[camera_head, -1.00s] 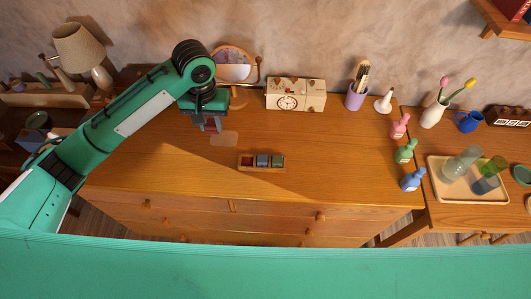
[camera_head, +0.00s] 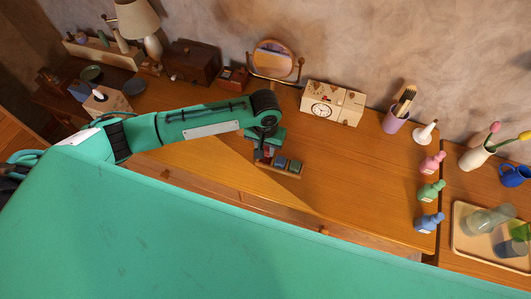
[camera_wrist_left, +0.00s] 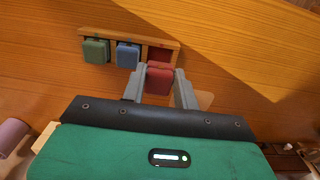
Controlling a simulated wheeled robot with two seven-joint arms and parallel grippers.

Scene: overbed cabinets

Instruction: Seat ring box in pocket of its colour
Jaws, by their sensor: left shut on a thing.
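A small wooden holder (camera_head: 298,175) with a row of three pockets stands on the dresser top; it also shows in the wrist view (camera_wrist_left: 172,43). A blue ring box (camera_wrist_left: 127,55) sits in its middle pocket and a green ring box (camera_wrist_left: 95,50) in an end pocket. The other end pocket, lined red (camera_wrist_left: 158,53), shows no box seated in it. My left gripper (camera_head: 263,157) is shut on a red ring box (camera_wrist_left: 159,78), right beside or over the red pocket. The box partly hides that pocket; I cannot tell whether they touch. My right gripper is not in view.
A mirror (camera_head: 273,60), a clock box (camera_head: 325,108) and a purple pen cup (camera_head: 394,121) stand along the dresser's back. Pink, green and blue bottles (camera_head: 430,191) stand at its right end. The wood right of the holder is clear.

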